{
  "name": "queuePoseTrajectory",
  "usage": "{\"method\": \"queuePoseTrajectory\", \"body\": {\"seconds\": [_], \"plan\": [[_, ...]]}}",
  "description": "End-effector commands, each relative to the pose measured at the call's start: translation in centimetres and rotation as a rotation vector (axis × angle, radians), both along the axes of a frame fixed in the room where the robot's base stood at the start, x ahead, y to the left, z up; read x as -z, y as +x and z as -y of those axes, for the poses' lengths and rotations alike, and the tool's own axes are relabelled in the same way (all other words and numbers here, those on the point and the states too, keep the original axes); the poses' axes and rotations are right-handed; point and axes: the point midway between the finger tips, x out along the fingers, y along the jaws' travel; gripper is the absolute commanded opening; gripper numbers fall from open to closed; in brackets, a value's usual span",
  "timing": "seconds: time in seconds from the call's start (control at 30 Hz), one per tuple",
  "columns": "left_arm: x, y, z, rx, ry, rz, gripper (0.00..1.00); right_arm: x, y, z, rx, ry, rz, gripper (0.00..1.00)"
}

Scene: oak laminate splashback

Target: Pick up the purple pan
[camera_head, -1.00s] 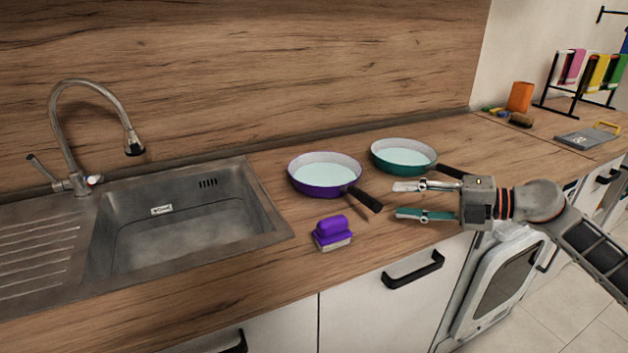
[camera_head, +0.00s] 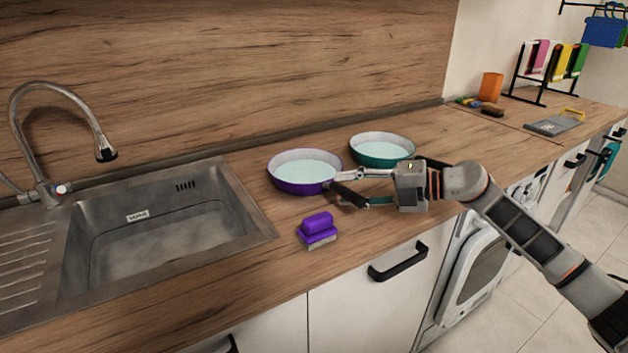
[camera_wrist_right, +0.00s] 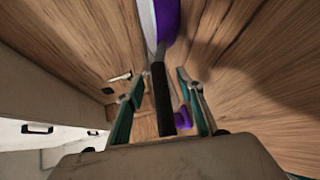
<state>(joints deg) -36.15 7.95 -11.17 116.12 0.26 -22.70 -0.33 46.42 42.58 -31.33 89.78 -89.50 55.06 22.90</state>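The purple pan (camera_head: 304,186) sits on the wooden counter right of the sink, with a pale inside and a black handle pointing toward the front right. My right gripper (camera_head: 352,188) comes from the right with its fingers open on either side of the handle. In the right wrist view the black handle (camera_wrist_right: 162,98) lies between the two fingers, with gaps on both sides. The pan's purple edge (camera_wrist_right: 167,18) shows at the top of that view. My left gripper is not in view.
A green pan (camera_head: 382,150) stands close behind my right gripper. A purple brush (camera_head: 317,229) lies in front of the purple pan. The sink (camera_head: 160,225) with its tap is on the left. An orange block (camera_head: 491,86) stands at the far right.

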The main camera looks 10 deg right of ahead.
Motion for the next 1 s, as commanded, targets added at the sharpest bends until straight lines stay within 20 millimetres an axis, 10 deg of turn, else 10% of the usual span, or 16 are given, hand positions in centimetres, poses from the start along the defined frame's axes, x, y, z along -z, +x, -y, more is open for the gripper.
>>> {"method": "queuePoseTrajectory", "body": {"seconds": [0.23, 0.4, 1.0], "plan": [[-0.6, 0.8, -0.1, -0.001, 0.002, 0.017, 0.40, 0.0, 0.1, -0.2, 0.001, -0.001, 0.001, 0.37], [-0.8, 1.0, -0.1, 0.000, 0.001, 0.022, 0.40, 0.0, 0.1, -0.2, 0.001, -0.001, 0.001, 0.00], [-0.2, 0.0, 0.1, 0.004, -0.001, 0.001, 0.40, -0.8, 0.2, -0.1, 0.001, 0.001, 0.008, 0.00]]}}
